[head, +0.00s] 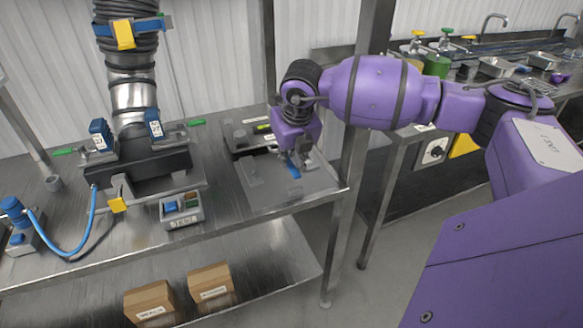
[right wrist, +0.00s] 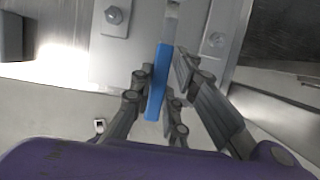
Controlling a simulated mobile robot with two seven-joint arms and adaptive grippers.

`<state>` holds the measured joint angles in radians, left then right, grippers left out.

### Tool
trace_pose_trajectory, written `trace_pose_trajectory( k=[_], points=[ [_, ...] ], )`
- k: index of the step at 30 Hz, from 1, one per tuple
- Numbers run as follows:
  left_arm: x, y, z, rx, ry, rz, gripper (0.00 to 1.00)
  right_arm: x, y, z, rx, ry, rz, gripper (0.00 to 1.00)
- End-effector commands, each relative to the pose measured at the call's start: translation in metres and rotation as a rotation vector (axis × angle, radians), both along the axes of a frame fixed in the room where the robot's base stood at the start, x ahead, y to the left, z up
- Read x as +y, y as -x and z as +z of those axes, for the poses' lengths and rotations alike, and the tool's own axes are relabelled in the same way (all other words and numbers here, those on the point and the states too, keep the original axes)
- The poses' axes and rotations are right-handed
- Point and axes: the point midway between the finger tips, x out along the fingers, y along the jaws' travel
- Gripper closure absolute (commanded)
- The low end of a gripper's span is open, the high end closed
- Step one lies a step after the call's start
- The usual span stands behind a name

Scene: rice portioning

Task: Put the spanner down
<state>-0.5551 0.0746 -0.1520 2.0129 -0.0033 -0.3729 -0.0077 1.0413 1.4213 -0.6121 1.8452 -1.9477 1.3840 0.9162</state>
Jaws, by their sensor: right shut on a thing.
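The spanner (right wrist: 158,85) has a blue handle and a grey metal end that runs out of the top of the right wrist view. In the head view its blue handle (head: 293,171) shows below the purple wrist. My right gripper (right wrist: 152,92) is shut on the blue handle. It is over the right end of the steel bench, above a flat grey plate (head: 262,195). I cannot tell whether the spanner touches the plate. My left gripper is not in view.
A dark tray (head: 233,134) with tools lies behind the plate. A machine with a ribbed hose (head: 133,75) and a small button box (head: 181,209) stand to the left. Two cardboard boxes (head: 150,303) sit on the lower shelf. A steel post (head: 352,165) stands close to my right arm.

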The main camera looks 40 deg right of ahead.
Motion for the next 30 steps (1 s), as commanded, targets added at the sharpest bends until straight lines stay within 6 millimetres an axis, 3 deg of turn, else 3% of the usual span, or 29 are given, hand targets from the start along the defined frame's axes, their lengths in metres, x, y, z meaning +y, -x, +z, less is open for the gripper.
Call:
trace_pose_trajectory(
  k=[5, 12, 30],
  points=[
    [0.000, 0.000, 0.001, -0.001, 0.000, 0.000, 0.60, -0.007, -0.004, -0.009, 0.001, 0.001, 0.000, 1.00],
    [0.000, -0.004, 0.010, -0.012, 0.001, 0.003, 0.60, -0.008, -0.005, -0.039, -0.001, 0.000, 0.001, 1.00],
    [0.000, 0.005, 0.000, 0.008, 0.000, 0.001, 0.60, -0.008, -0.005, -0.055, 0.003, -0.001, 0.001, 1.00]
  ],
)
